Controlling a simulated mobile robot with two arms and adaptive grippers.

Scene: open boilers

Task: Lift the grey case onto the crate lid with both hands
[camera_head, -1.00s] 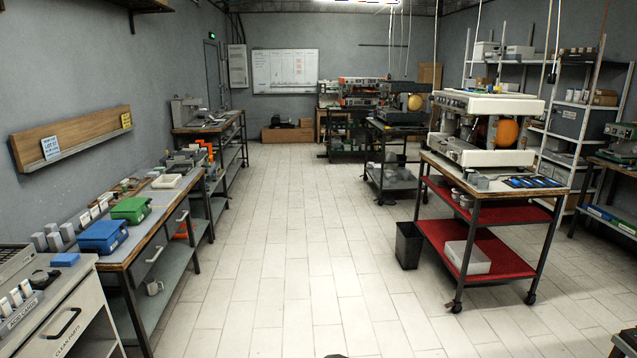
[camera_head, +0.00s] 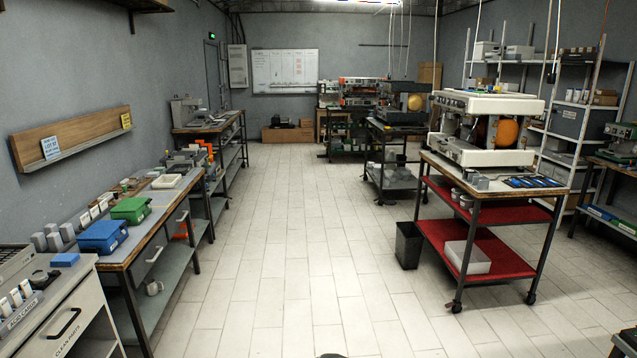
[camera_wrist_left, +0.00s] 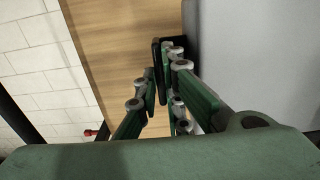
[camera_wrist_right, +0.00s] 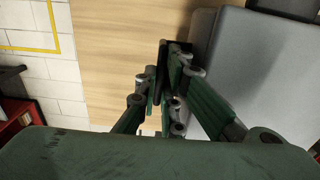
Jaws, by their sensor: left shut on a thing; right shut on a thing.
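The grey case (camera_wrist_left: 255,60) fills the right side of the left wrist view, and its grey surface (camera_wrist_right: 265,70) also fills the right of the right wrist view. My left gripper (camera_wrist_left: 163,44) is shut at the case's near edge, where a dark part shows beside the fingertips. My right gripper (camera_wrist_right: 171,46) is shut at a similar dark part on the case's edge. The fingers hide the exact grip points. A light wooden surface (camera_wrist_left: 120,45) lies beneath; I cannot tell whether it is the crate lid. The head view shows neither gripper nor the case.
White floor tiles show past the wooden edge in both wrist views. In the head view, a bench with a blue box (camera_head: 102,236) and a green box (camera_head: 131,209) stands left. A red-shelved cart (camera_head: 490,215) and a black bin (camera_head: 409,245) stand right. The aisle between is clear.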

